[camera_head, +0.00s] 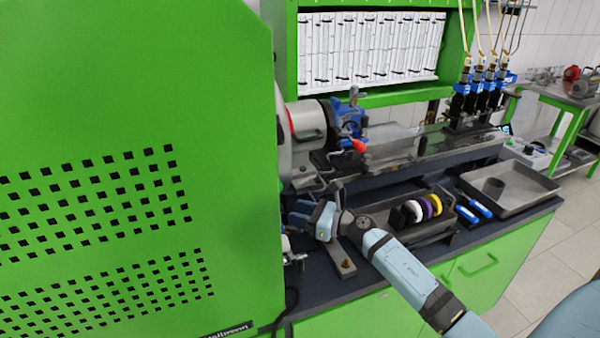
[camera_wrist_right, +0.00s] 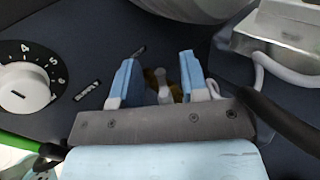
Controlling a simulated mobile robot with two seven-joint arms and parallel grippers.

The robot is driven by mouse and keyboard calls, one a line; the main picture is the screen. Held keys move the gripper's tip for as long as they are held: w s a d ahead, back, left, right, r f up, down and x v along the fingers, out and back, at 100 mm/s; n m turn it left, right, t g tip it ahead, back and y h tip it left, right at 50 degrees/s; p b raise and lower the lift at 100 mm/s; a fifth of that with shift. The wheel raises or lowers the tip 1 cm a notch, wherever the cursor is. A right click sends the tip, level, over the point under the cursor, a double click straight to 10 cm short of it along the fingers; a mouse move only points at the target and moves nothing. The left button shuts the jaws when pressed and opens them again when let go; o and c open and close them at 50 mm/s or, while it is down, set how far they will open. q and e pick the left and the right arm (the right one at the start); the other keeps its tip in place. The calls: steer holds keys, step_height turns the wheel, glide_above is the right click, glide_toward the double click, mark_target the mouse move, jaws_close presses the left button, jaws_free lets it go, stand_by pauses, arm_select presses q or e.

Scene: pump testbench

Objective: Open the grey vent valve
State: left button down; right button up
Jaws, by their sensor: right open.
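In the right wrist view a small valve with a grey handle and a brass-coloured body (camera_wrist_right: 164,88) sits between the fingers of my right gripper (camera_wrist_right: 157,68). It appears to be the grey vent valve, and its lower part is hidden by the gripper's mount. The two blue fingers are open, one on each side of the handle, with visible gaps. In the head view my right gripper (camera_head: 306,216) is beside the edge of the green cabinet, above the dark bench top. I cannot make out the valve there. My left gripper is not in view.
The green cabinet (camera_head: 130,70) fills the left. A white numbered dial (camera_wrist_right: 25,88) lies left of the fingers, and a black hose (camera_wrist_right: 275,115) lies right. A rack with coloured rings (camera_head: 422,210), blue-handled tools (camera_head: 475,208) and a grey tray (camera_head: 515,185) occupy the bench.

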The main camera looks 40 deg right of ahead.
step_height(320, 180, up, 16)
steer(key=p, duration=0.3)
steer(key=shift+r, duration=0.25)
